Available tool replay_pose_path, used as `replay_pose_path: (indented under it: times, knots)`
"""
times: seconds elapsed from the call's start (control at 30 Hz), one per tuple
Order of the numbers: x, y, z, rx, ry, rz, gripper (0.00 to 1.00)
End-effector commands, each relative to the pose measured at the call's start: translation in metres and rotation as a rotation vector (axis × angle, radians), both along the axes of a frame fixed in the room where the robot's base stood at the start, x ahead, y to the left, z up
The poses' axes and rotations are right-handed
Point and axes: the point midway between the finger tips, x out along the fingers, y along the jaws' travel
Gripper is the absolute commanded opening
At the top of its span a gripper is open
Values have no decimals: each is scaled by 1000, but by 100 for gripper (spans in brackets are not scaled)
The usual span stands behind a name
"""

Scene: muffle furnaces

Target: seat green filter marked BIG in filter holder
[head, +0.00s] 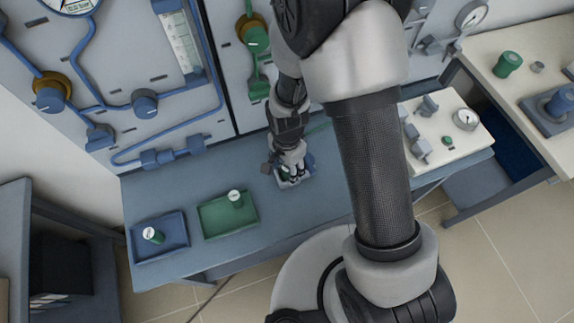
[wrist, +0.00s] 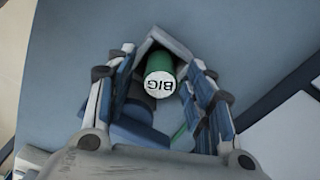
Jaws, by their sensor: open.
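The green filter (wrist: 158,66) has a white end marked BIG, facing the wrist camera. It lies between the two fingers of my gripper (wrist: 162,58), which are spread, with a gap visible on the left; contact on the right is unclear. A grey-blue holder (wrist: 170,42) shows behind and around the filter, and darker blue parts lie beside and below it. Whether the filter is fully seated cannot be told. In the head view my gripper (head: 292,176) is low over the bench at the holder (head: 308,160) and hides most of the filter.
On the blue bench (head: 185,190), a green tray (head: 215,229) holds another green white-topped filter (head: 236,199). A blue tray (head: 160,252) holds a white-topped piece (head: 153,235). A white instrument block (head: 455,150) stands right. The piped panel (head: 120,60) rises behind.

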Motion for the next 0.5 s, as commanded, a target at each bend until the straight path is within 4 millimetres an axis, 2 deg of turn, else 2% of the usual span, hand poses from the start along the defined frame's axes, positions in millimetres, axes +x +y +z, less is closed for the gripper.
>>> replay_pose_path:
  times: [0.3,0.37,0.5]
  knots:
    - [0,0,3,0,-1,0,50]
    - [1,0,8,1,-3,0,50]
    - [1,0,32,2,-5,0,50]
